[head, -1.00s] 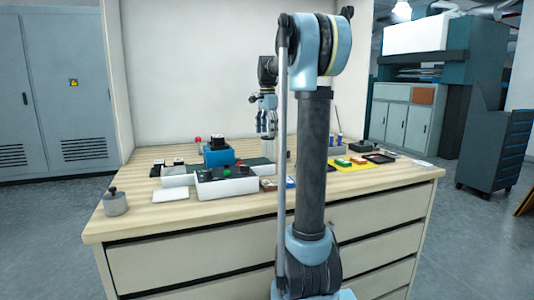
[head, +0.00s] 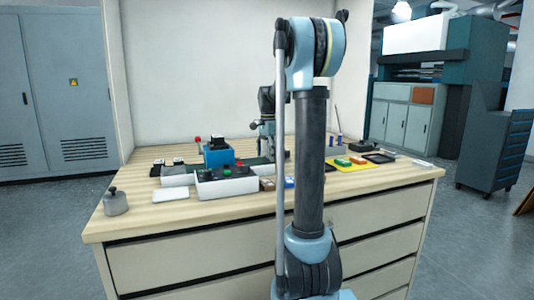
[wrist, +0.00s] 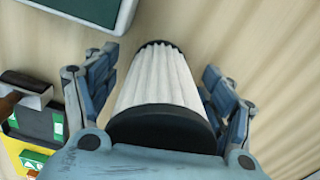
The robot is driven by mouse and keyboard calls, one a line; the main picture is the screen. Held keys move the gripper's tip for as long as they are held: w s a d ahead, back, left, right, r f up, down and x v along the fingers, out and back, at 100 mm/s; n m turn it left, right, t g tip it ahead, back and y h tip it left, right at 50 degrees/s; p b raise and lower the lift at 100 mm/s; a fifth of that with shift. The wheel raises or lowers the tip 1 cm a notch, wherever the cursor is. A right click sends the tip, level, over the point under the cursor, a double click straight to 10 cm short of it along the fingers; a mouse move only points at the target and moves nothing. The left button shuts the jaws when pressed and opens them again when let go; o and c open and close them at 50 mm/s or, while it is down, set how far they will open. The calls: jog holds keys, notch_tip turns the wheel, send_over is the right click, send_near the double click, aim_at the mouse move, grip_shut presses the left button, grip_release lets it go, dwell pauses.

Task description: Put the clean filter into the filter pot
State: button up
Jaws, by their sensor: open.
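A white pleated filter (wrist: 160,80) with black end caps fills the middle of the wrist view. My gripper (wrist: 162,68) is open, with one finger on each side of the filter and gaps showing beside it. In the head view my gripper (head: 267,140) is low over the back of the workbench, partly hidden by my own arm. The filter cannot be made out there. I cannot pick out the filter pot for certain. A grey lidded container with a knob (head: 116,203) stands at the bench's front left corner.
On the workbench (head: 170,217) stand a blue box (head: 218,157) and a white control box with coloured knobs (head: 226,184). A yellow mat (head: 352,167) with coloured blocks lies right of my arm. A dark green panel (wrist: 95,10) is near the filter. The bench's front left is mostly clear.

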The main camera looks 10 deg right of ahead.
jog(key=shift+c, duration=0.6)
jog(key=c, duration=0.8)
jog(key=shift+c, duration=0.7)
